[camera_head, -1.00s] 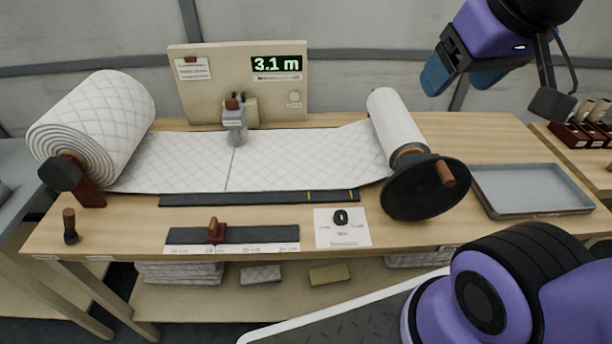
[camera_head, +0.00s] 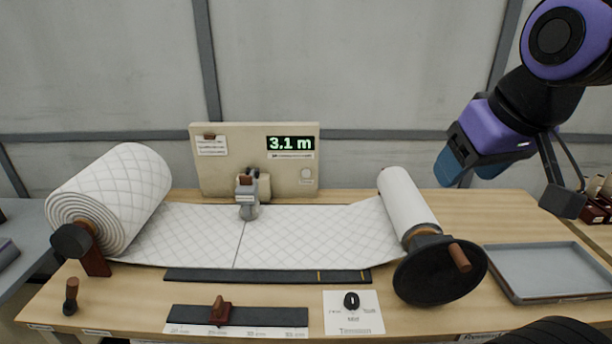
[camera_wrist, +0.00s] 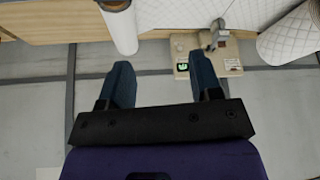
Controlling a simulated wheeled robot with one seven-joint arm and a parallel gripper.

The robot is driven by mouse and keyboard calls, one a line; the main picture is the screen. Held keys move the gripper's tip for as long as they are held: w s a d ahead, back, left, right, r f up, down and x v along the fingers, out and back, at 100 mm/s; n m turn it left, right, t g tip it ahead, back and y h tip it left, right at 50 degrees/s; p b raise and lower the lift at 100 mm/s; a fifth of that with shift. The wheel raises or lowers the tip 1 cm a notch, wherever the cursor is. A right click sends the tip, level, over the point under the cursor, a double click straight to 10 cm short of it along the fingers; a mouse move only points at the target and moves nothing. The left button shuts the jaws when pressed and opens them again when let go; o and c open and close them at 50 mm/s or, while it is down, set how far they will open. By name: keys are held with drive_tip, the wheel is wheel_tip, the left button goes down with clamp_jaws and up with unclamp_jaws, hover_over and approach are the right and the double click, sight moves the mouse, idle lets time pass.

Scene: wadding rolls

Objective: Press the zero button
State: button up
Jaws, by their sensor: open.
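A beige panel (camera_head: 230,175) stands upright at the back of the table. Its display (camera_head: 291,143) reads 3.1 m. A pale round button (camera_head: 306,173) with a small label under it sits at the panel's lower right; the label is too small to read. The panel also shows in the wrist view (camera_wrist: 205,66), upside down, with the lit display (camera_wrist: 183,66). My gripper (camera_head: 455,178) is in the air to the right of the panel, above the table's back right. In the wrist view its two blue fingers (camera_wrist: 165,78) are apart with nothing between them.
A quilted wadding roll (camera_head: 115,200) lies at the left, its sheet (camera_head: 300,232) running to a white roll (camera_head: 405,205) with a black crank wheel (camera_head: 440,270). A grey counter device (camera_head: 248,195) stands before the panel. A grey tray (camera_head: 550,272) is at right.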

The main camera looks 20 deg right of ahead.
clamp_jaws()
idle(1.4)
